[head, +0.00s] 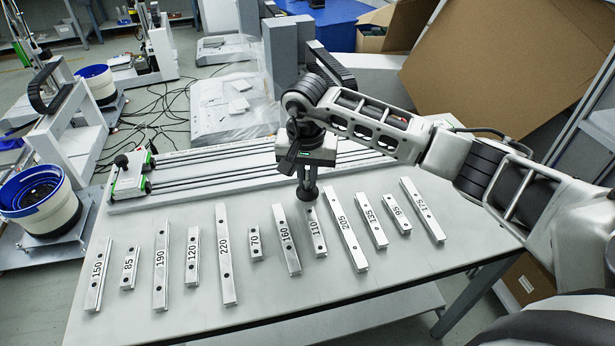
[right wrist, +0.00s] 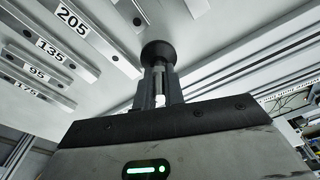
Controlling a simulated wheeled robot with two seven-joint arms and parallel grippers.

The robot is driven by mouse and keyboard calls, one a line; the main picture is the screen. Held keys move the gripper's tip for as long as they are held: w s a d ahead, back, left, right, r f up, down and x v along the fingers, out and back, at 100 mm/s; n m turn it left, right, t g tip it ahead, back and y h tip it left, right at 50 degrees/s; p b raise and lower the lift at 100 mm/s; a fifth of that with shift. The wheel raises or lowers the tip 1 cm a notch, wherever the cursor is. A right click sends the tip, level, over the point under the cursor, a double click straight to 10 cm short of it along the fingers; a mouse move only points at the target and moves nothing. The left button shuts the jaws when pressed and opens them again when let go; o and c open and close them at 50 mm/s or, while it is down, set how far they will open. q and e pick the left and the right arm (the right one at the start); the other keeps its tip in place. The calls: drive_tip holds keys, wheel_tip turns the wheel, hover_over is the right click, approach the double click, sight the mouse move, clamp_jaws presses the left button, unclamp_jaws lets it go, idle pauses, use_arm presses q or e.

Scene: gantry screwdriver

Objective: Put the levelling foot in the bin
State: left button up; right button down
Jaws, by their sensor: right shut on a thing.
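The levelling foot (head: 308,193) is dark with a round pad, and its pad points down. It hangs below my right gripper (head: 307,176), near the far ends of the rails marked 160 and 110. In the right wrist view my gripper's fingers (right wrist: 159,86) are shut on the foot, whose dark round pad (right wrist: 157,52) sticks out past the tips. I cannot tell how far the foot is above the table. I cannot make out for sure which container is the bin. My left gripper is not in view.
A row of numbered rails lies across the white table (head: 190,320). A long gantry axis (head: 210,172) lies along its far edge. Blue-rimmed bowls (head: 38,200) stand at the left. A cardboard box (head: 525,280) sits below the right edge, and large cardboard (head: 500,60) stands behind.

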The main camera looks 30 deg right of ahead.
drive_tip(key=shift+f, duration=0.55)
drive_tip(key=shift+f, duration=0.15)
drive_tip(key=c, duration=1.5)
unclamp_jaws()
